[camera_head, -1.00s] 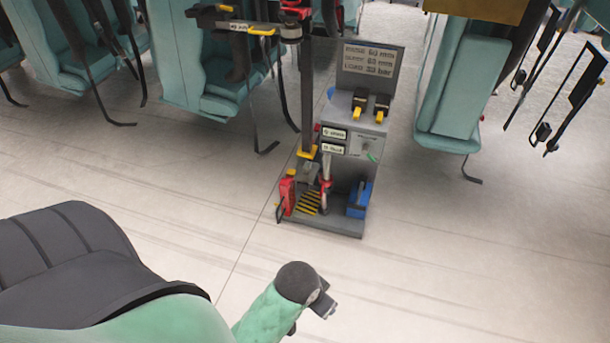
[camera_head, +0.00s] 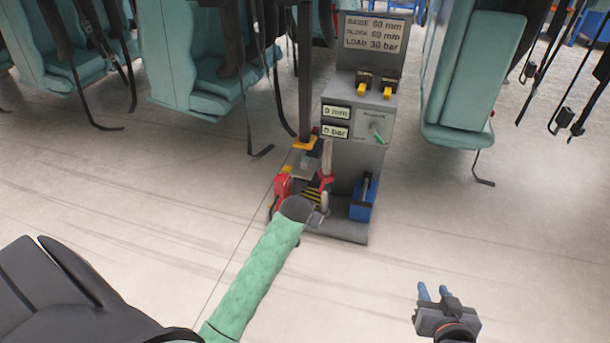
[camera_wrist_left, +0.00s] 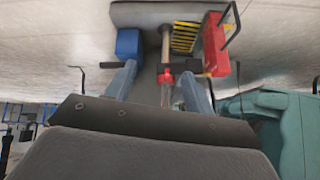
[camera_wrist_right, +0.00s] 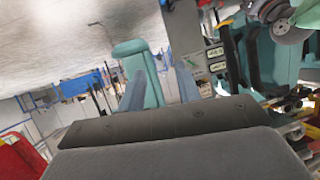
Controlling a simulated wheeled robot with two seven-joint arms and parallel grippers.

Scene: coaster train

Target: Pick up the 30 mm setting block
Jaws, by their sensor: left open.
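No readable 30 mm label shows, so I cannot tell which piece is the 30 mm setting block. Two small black and yellow pieces (camera_head: 375,84) sit on top of the grey stand (camera_head: 345,228). Lower on its base are a blue box-like part (camera_head: 362,198), a red part (camera_head: 282,184) and an upright rod with a red collar (camera_head: 327,180). My left gripper (camera_head: 318,216) is in front of the base, partly hidden by its wrist. Its fingers are open in the left wrist view (camera_wrist_left: 158,76), with the rod beyond them. My right gripper (camera_head: 434,291) is open and empty above the floor at the lower right.
A sign (camera_head: 374,33) on the stand reads raise 60 mm, block 60 mm, load 30 bar. Displays (camera_head: 336,121) read 0 mm and 0 bar. Teal seats (camera_head: 470,85) with hanging straps flank the stand. The pale floor (camera_head: 510,240) in front is clear.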

